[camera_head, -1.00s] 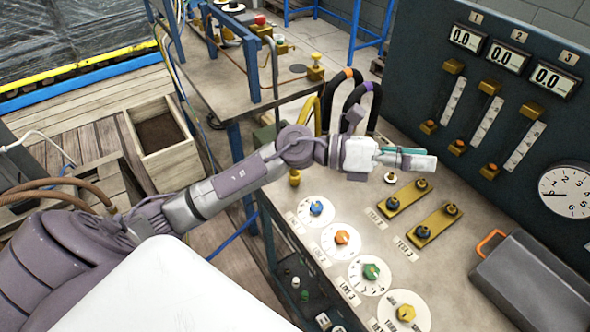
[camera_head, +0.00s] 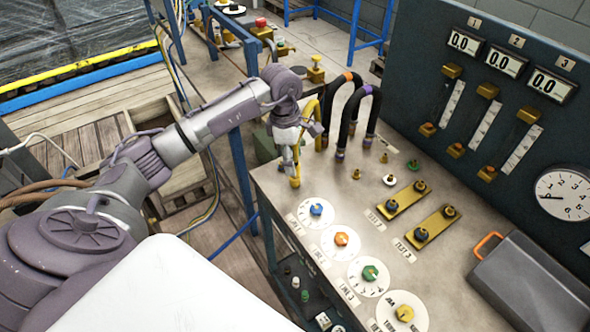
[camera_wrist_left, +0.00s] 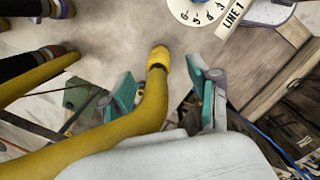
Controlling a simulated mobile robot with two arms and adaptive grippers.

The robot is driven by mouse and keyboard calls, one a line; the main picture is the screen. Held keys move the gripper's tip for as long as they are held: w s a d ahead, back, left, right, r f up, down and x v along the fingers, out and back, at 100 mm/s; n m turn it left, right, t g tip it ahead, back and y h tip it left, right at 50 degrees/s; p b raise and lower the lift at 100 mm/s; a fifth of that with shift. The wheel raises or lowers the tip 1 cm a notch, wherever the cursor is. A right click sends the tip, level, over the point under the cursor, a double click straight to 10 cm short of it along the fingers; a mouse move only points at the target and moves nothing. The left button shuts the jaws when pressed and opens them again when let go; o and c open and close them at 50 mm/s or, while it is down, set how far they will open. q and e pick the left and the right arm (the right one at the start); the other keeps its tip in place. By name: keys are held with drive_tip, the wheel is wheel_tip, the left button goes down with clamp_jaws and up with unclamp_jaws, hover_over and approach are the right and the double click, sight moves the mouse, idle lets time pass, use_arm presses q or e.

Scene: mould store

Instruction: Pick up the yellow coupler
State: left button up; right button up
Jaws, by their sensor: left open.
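The yellow coupler (camera_head: 295,182) is the end of a yellow hose, low over the bench's near left corner. In the left wrist view the coupler (camera_wrist_left: 160,57) shows with a dark band just below it. The yellow hose (camera_wrist_left: 100,135) curves up between the fingers. My left gripper (camera_head: 292,152) points down right above the coupler and partly hides the hose. In the wrist view its teal-padded fingers (camera_wrist_left: 161,80) stand open on either side of the hose, with gaps visible. My right gripper is out of view.
Two dark hoses (camera_head: 345,115) with orange and purple bands arch beside my gripper. The bench (camera_head: 330,195) bears several dials and two brass plates (camera_head: 405,198). A grey case (camera_head: 530,290) lies at the right, below the gauge panel (camera_head: 440,60).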

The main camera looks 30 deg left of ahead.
sight(294, 181)
use_arm(q)
drive_tip(key=shift+d+f, duration=0.15)
drive_tip(key=shift+f, duration=0.65)
wheel_tip(294, 181, down, 4)
drive_tip(key=shift+w+d+f+p, duration=0.1)
drive_tip(key=shift+w+d+p, duration=0.05)
drive_tip(key=shift+p, duration=0.95)
drive_tip(key=shift+w+f, duration=0.1)
drive_tip(key=shift+f, duration=0.5)
clamp_jaws()
